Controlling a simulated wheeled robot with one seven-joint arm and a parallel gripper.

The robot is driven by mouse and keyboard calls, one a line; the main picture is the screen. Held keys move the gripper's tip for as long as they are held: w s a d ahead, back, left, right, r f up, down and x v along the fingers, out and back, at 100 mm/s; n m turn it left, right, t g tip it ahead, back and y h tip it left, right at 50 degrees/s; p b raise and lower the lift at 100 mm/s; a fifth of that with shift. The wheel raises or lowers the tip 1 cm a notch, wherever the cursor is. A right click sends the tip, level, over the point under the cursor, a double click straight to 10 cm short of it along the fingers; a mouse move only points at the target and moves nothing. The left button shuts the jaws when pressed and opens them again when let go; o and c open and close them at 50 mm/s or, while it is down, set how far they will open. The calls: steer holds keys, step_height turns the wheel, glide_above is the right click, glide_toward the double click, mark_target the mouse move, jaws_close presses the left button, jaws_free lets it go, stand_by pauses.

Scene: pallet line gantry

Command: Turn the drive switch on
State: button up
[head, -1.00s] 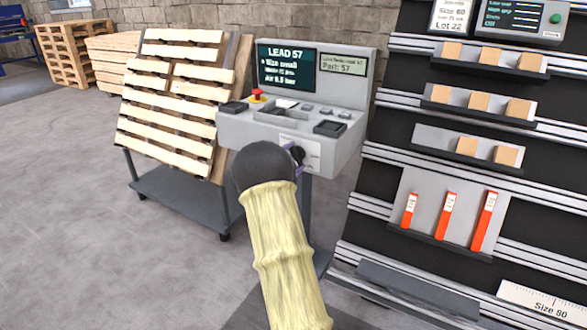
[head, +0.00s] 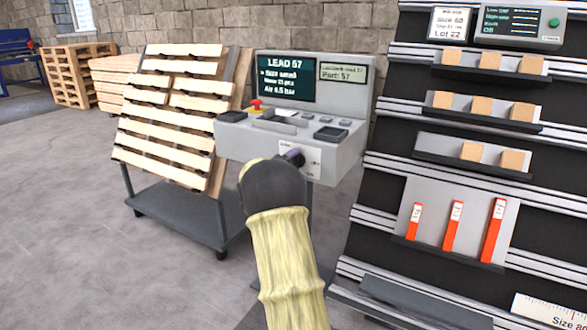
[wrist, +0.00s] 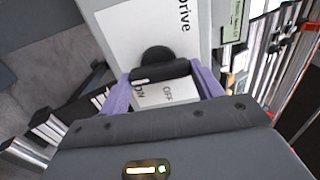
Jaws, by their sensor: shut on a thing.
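The drive switch (wrist: 156,57) is a black round knob with a bar-shaped handle, on a white plate marked Drive, ON and OFF (wrist: 180,94). It is on the front of the grey control console (head: 345,150). My gripper (wrist: 161,77) has its two purple fingers shut on the switch handle, one at each side. In the head view my gripper (head: 294,157) reaches the console's front plate, and its wrist and finger hide most of the switch. I cannot tell which mark the handle points to.
A red emergency button (head: 256,104) and trays are on top of the console, below a screen reading LEAD 57 (head: 286,75). A pallet cart (head: 175,205) stands left, and a rack with orange blocks (head: 453,226) stands close on the right.

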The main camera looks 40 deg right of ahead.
steer(key=shift+f, duration=0.15)
steer(key=o, duration=1)
steer(key=shift+a, duration=0.1)
steer(key=p+v, duration=0.3)
steer(key=v, duration=1.4)
steer(key=shift+s+a, duration=0.15)
